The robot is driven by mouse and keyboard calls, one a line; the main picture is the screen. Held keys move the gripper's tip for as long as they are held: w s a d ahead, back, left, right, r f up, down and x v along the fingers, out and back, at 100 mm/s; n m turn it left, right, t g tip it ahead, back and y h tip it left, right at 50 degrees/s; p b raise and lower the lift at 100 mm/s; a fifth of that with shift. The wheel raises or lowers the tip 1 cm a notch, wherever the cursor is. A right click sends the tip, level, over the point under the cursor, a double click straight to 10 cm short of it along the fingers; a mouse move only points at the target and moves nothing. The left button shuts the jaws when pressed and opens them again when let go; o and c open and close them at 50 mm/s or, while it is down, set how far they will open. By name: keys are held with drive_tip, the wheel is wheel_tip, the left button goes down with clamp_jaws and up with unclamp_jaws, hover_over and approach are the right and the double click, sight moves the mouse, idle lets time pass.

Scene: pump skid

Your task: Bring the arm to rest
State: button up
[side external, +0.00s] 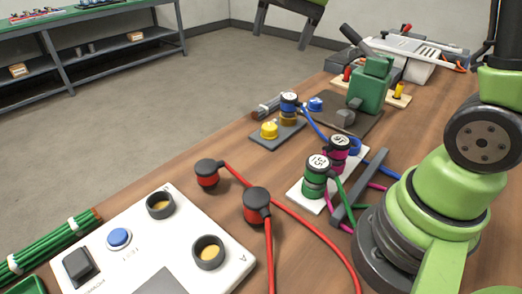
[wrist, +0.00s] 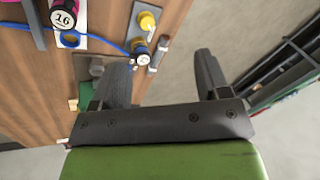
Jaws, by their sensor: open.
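My gripper (side external: 281,38) hangs in the air at the top of the side external view, out past the far edge of the wooden bench (side external: 160,165). Its two dark fingers are spread apart and point down. The upper part of the arm is cut off by the top and right edges of the side external view.
The bench holds green (side external: 316,170), magenta (side external: 340,145) and blue (side external: 289,103) plugs, a yellow cap (side external: 269,130), a green pump (side external: 370,90), two red plugs (side external: 257,200) with cables and a white panel (side external: 190,230). A shelf table (side external: 110,45) stands behind. Floor between is clear.

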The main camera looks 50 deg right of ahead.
drive_tip(key=s+a+r+n+t, duration=0.1)
drive_tip(key=s+a+n, duration=0.1)
drive_tip(key=s, duration=0.6)
drive_tip(key=s+a+r+n+t+y, duration=0.1)
drive_tip(key=s+a+n+t, duration=0.1)
drive_tip(key=s+n, duration=0.3)
drive_tip(key=s+a, duration=0.1)
drive_tip(key=s, duration=0.2)
drive_tip(key=shift+s+a+t, duration=0.2)
drive_tip(key=shift+a+t, duration=0.1)
drive_tip(key=shift+r, duration=0.1)
